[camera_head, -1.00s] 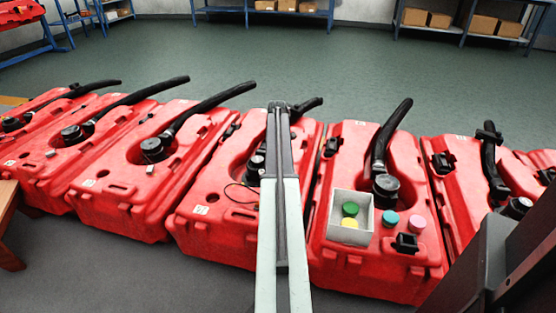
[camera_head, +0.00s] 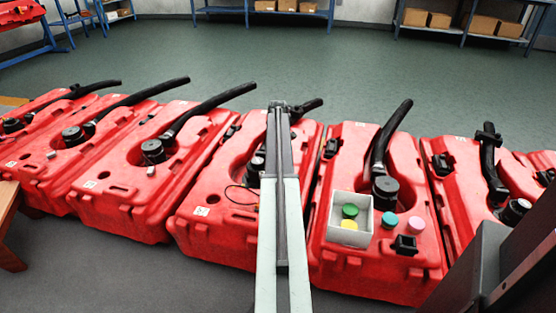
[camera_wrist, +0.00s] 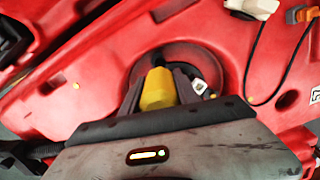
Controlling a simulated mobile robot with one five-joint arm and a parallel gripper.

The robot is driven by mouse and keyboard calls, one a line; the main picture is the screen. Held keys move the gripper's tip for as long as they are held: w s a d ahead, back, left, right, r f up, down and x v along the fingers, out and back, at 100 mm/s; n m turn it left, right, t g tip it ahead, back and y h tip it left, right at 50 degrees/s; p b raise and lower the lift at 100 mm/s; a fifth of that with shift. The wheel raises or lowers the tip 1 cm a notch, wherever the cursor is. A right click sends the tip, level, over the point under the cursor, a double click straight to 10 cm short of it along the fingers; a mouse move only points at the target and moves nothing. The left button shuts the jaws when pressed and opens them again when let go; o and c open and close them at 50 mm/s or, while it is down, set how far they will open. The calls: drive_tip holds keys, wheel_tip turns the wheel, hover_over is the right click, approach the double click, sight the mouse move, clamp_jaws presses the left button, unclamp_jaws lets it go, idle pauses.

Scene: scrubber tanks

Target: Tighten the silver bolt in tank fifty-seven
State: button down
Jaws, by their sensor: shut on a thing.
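In the head view my arm reaches over a red tank (camera_head: 228,222) in the middle of the row. The small label on its front is too small to read. In the wrist view my gripper (camera_wrist: 158,78) is shut on a yellow piece (camera_wrist: 158,92), which sits between the two dark fingers. Beyond it is a round recess in the red surface. A small silver-white part (camera_wrist: 200,88) with a dark band lies beside the right finger; I cannot tell if it is the silver bolt. The fingertips and the far end of the yellow piece partly hide the recess.
An open grey box (camera_head: 333,232) with green and yellow round pieces stands on the tank to the right. A teal piece (camera_head: 389,220) and a pink piece (camera_head: 416,225) are beside it. Black hoses rise from the tanks. The floor behind the row is clear.

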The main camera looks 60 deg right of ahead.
wheel_tip(320, 180, up, 4)
drive_tip(key=p, duration=0.3)
drive_tip(key=shift+r, duration=0.1)
